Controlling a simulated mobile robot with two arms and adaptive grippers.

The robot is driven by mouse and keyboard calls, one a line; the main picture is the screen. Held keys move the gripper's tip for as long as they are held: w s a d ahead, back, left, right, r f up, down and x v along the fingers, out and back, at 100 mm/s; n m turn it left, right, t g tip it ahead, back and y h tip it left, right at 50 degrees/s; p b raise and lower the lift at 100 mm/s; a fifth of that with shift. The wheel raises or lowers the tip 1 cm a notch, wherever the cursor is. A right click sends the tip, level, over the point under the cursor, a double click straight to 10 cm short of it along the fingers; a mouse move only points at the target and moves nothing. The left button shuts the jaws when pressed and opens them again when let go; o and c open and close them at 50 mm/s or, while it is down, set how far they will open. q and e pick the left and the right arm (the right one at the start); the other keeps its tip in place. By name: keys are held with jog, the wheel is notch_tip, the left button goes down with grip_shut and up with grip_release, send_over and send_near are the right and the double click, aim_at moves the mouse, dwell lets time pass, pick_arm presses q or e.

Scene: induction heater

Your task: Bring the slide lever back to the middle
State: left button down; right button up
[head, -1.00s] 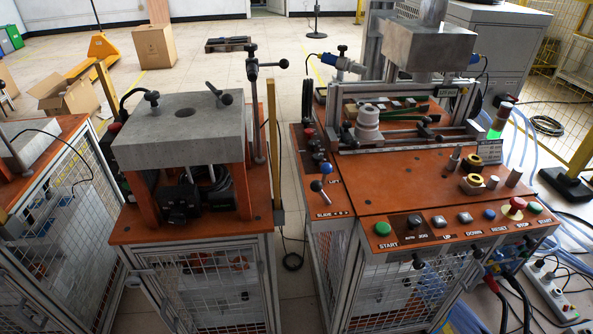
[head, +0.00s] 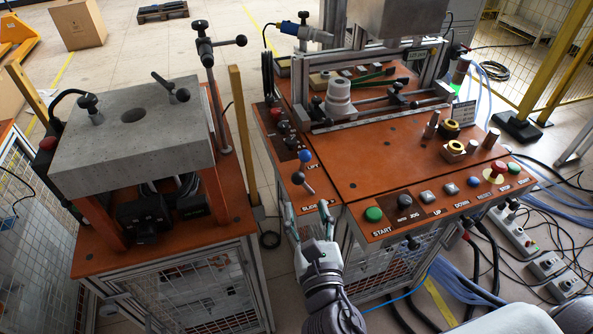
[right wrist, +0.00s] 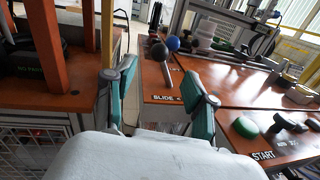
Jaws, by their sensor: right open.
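The slide lever (head: 298,178) has a black ball knob on a metal stem. It stands tilted on the left part of the orange control panel, behind the SLIDE label. In the right wrist view the slide lever (right wrist: 158,51) shows between the fingers and beyond their tips. My right gripper (head: 308,210) is open and empty at the panel's front edge, pointing at the lever; it also shows in the right wrist view (right wrist: 160,82). It appears apart from the lever. My left gripper is not in view.
A blue-knobbed lever (head: 305,156) stands close behind the slide lever. The green START button (head: 373,214) and other controls line the panel to the right. A side bench with a concrete slab (head: 100,160) stands left, across a narrow gap with a yellow post (head: 240,120).

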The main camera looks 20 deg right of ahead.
aim_at(299, 183)
jog(key=w, duration=0.2)
jog(key=w+p, duration=0.1)
jog(key=w, duration=0.2)
jog(key=w+d, duration=0.1)
jog(key=w, duration=0.2)
jog(key=shift+w, duration=0.1)
jog(key=shift+w+f+p, duration=0.1)
jog(key=shift+w+p, duration=0.2)
jog(key=shift+w, duration=0.35)
grip_shut()
jog(key=shift+d, duration=0.1)
